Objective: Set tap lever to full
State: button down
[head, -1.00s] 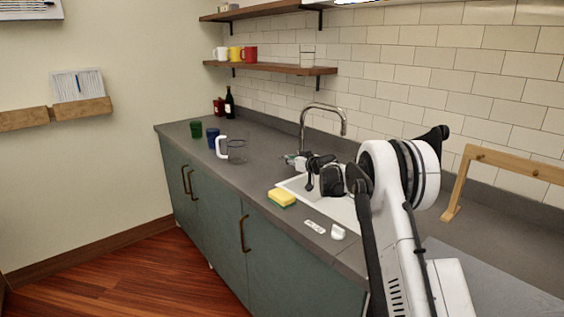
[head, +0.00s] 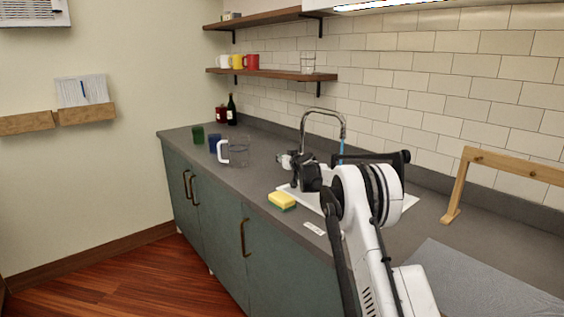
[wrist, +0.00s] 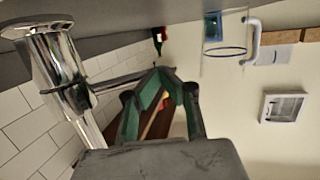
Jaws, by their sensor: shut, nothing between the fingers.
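The chrome tap (head: 322,112) stands behind the sink, and a blue stream of water (head: 341,152) falls from its spout. In the wrist view the tap body (wrist: 62,75) shows upside down at the left. A thin chrome lever (wrist: 118,82) reaches from it towards my fingers. My gripper (wrist: 163,74) is shut and empty, with its green-sided fingertips together beside the lever's end. Whether they touch it I cannot tell. In the head view my gripper (head: 284,160) is at the tap's base, and my wrist hides the lever.
The white sink (head: 408,202) is partly behind my arm. A yellow-green sponge (head: 282,200) lies at its front left. A glass pitcher (head: 236,152), blue cup (head: 214,140) and green cup (head: 197,134) stand further left. A wooden frame (head: 466,175) stands right.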

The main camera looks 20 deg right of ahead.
jog(key=shift+w+d, duration=0.3)
jog(key=shift+w, duration=0.45)
jog(key=shift+w+d, duration=0.25)
jog(key=shift+w, duration=0.45)
jog(key=shift+s, duration=0.1)
jog(key=v, duration=1.1)
jog(key=shift+s, duration=0.35)
jog(key=shift+r, duration=0.15)
